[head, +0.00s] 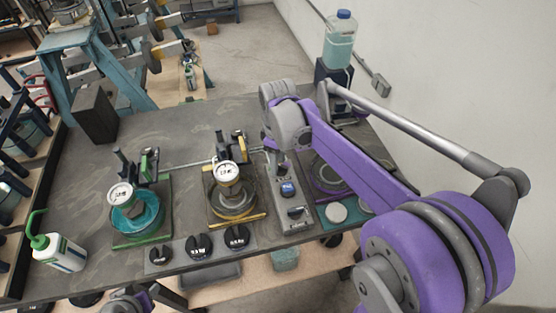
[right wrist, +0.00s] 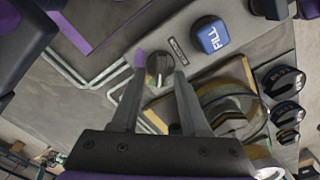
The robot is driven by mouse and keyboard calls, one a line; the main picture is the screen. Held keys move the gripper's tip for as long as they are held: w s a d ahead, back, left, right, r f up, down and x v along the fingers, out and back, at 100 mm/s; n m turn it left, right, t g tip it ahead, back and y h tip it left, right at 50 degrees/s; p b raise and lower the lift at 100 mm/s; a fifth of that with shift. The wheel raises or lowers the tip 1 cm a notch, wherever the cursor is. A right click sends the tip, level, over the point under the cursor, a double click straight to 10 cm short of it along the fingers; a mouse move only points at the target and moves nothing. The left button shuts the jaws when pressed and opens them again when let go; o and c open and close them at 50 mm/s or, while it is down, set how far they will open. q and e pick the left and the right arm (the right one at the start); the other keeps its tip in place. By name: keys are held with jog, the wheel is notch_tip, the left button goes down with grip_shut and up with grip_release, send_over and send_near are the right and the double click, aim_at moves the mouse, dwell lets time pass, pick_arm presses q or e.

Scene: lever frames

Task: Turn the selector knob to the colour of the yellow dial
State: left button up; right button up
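In the right wrist view the dark round selector knob (right wrist: 159,68), with a pale line across its top, sits on a grey panel (right wrist: 130,62) beside a small label. My right gripper (right wrist: 161,72) is open, its fingers on either side of the knob with narrow gaps; contact cannot be told. A purple patch (right wrist: 140,58) shows by the left fingertip. In the head view a white-faced dial (head: 227,173) stands over a yellow-ringed fixture (head: 232,215); its reading is too small to tell. My left gripper (head: 130,303) is partly in view at the bottom edge.
A blue FILL button (head: 288,189) lies close to the knob on the panel. Another dial (head: 121,194) stands over a teal bowl at left. Black knobs (head: 198,246) line the front. A green-spouted bottle (head: 58,252) stands at left. Bare tabletop (head: 185,135) lies behind.

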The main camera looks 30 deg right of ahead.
grip_shut()
jog(key=shift+m, duration=0.4)
jog(key=m, duration=0.4)
jog(key=shift+d, duration=0.15)
jog(key=m, duration=0.4)
jog(key=shift+d+m+b, duration=0.2)
jog(key=shift+m+b, duration=0.2)
jog(key=shift+w+m, duration=0.1)
jog(key=shift+m, duration=0.2)
jog(key=shift+o, duration=0.3)
grip_release()
